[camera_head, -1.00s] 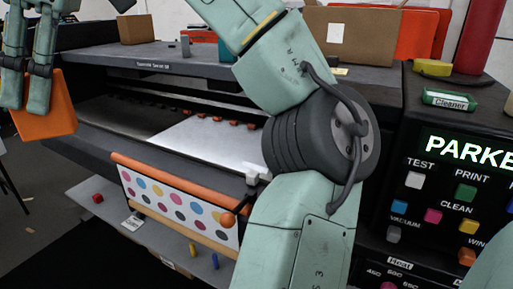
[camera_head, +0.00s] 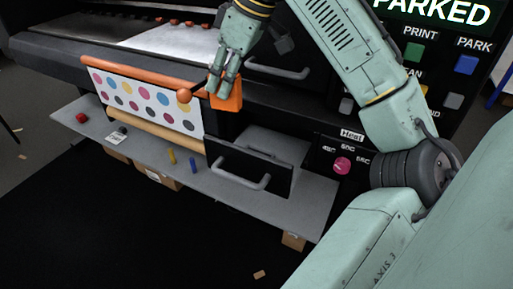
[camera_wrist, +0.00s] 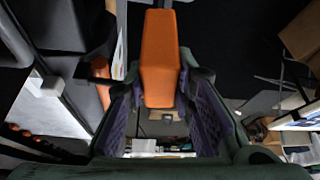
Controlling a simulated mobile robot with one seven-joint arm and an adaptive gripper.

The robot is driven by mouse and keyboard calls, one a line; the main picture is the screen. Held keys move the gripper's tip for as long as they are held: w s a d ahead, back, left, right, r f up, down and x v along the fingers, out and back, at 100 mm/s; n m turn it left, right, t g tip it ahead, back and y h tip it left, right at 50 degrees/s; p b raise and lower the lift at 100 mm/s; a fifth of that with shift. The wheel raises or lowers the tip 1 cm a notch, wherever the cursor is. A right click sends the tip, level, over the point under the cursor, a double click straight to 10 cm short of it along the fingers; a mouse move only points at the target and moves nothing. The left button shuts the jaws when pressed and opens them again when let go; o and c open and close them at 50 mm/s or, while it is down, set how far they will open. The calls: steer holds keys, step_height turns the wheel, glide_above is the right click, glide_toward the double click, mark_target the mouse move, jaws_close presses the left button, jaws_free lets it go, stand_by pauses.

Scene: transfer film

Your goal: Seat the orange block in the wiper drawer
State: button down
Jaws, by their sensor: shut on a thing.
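My gripper (camera_head: 226,79) is shut on the orange block (camera_head: 227,98), which hangs below the fingers. Gripper and block appear in front of the printer's right side, up and left of the open drawer in the picture. That drawer, seemingly the wiper drawer (camera_head: 281,177), is pulled out, with a dark front and a grey handle. Its inside is only partly seen. In the wrist view the orange block (camera_wrist: 160,55) stands between the two finger pads of my gripper (camera_wrist: 160,82). The drawer cannot be made out there.
The orange-edged dotted print (camera_head: 145,98) and an orange-knobbed lever (camera_head: 184,96) lie just left of the block. Another handle (camera_head: 277,72) is above the drawer.

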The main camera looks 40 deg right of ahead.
steer(key=shift+s+d+f+m+h+b, duration=0.15)
steer(key=shift+s+d+f+m+b, duration=0.55)
steer(key=shift+f, duration=2.25)
steer(key=shift+s+d+f+n+h+p, duration=0.2)
steer(key=shift+d+f, duration=1)
steer(key=shift+f, duration=1.8)
steer(key=shift+s+d+f+m+h+b, duration=0.1)
steer(key=shift+s+d+f+m+b, duration=0.65)
steer(key=shift+f, duration=2.2)
steer(key=shift+w+d+n, duration=0.15)
steer(key=shift+w+n, duration=0.1)
steer(key=shift+f, duration=0.2)
steer(key=c, duration=1.4)
jaws_free()
steer(key=shift+o, duration=0.2)
steer(key=shift+r, duration=0.1)
steer(key=shift+s+d+r, duration=0.1)
steer(key=shift+r, duration=0.35)
steer(key=v, duration=1.1)
steer(key=shift+s+p, duration=0.35)
